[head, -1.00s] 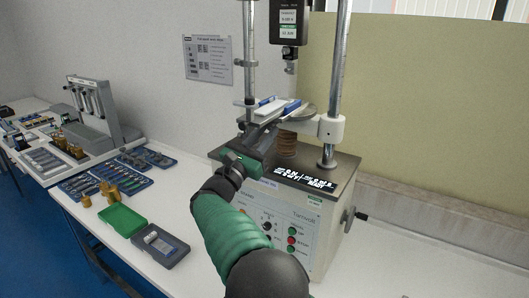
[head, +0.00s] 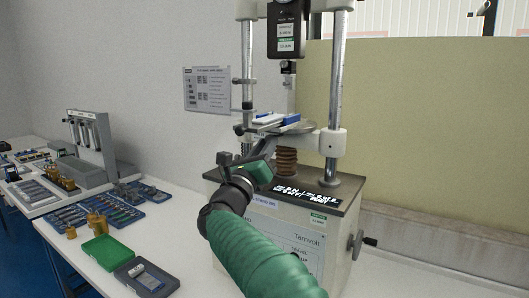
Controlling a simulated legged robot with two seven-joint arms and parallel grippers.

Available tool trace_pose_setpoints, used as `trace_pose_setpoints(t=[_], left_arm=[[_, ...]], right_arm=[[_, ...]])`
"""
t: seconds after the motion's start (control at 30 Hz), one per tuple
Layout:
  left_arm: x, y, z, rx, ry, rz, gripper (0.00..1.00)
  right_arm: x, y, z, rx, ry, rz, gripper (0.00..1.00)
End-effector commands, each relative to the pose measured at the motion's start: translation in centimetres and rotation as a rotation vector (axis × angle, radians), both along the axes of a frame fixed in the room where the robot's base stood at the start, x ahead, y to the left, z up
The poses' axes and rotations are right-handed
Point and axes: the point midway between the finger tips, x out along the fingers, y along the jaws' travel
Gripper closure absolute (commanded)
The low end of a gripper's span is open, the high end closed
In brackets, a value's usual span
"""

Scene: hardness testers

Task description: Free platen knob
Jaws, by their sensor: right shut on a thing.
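A hardness tester (head: 295,250) stands on the bench with two upright steel columns. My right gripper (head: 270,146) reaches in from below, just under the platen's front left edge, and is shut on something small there. This is probably the platen knob, but the fingers hide it. A rod hangs from the black gauge (head: 287,30) above the platen; I cannot tell whether it touches. My left gripper is out of view.
A green tray (head: 105,252) and a grey case (head: 147,277) lie at the left front. Blue trays (head: 108,207), brass weights (head: 97,222) and a grey rack (head: 92,140) stand behind them. A crank (head: 357,243) projects from the tester's right side; the bench to its right is clear.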

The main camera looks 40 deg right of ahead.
Motion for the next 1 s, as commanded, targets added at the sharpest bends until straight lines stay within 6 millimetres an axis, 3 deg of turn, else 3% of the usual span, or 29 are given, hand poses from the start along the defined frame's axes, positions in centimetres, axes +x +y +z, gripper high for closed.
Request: trace_pose_setpoints(t=[0.57, 0.6, 0.77, 1.0], left_arm=[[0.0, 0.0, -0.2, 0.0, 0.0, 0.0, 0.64], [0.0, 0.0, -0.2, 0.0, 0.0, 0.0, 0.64], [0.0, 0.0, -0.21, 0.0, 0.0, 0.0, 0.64], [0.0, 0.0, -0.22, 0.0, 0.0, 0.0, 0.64]], right_arm=[[0.01, -0.01, 0.1, -0.016, 0.038, 0.001, 1.0], [0.01, -0.01, 0.1, -0.016, 0.038, 0.001, 0.77], [-0.01, -0.02, 0.06, -0.016, 0.039, 0.001, 0.56], [-0.11, -0.01, 0.07, -0.015, 0.037, 0.0, 0.56]])
